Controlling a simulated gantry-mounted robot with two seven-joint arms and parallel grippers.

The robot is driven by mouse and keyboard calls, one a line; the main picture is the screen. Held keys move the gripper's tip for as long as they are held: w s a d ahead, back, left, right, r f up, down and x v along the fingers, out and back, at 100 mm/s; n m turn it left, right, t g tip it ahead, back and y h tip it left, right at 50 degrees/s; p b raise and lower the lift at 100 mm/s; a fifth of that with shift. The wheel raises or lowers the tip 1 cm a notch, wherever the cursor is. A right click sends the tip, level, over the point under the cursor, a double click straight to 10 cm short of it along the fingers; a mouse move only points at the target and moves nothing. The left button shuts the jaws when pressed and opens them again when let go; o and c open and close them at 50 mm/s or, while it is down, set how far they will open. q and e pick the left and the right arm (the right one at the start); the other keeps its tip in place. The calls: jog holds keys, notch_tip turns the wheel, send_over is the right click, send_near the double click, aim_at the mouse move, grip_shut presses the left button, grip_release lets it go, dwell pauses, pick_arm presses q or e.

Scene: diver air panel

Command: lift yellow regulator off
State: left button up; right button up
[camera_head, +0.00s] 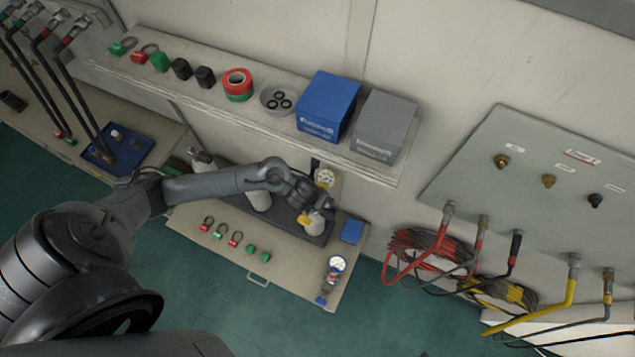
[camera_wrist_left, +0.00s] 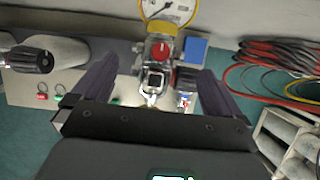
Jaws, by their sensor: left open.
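The yellow regulator shows in the head view as a yellow-rimmed gauge (camera_head: 325,177) and a yellow part (camera_head: 304,220) above a pale cylinder (camera_head: 316,228), partly hidden by my gripper. In the left wrist view its yellow-rimmed gauge (camera_wrist_left: 169,10) is at the top, with a red knob (camera_wrist_left: 161,49) and metal fitting (camera_wrist_left: 154,82) below. My left gripper (camera_head: 318,204) is at the regulator. In the wrist view its open fingers (camera_wrist_left: 156,86) stand on either side of the metal fitting, with visible gaps. My right gripper is not in view.
A blue block (camera_head: 351,231) sits close to the right of my gripper. A shelf (camera_head: 240,116) with boxes overhangs behind. Hoses (camera_head: 415,250) hang right.

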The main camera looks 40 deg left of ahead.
pick_arm(q)
jog(key=shift+x, duration=2.7)
jog(key=shift+w+a+r, duration=0.1)
jog(key=shift+a, duration=0.05)
jog(key=shift+c, duration=0.2)
jog(key=c, duration=1.5)
jog(key=shift+r, duration=0.2)
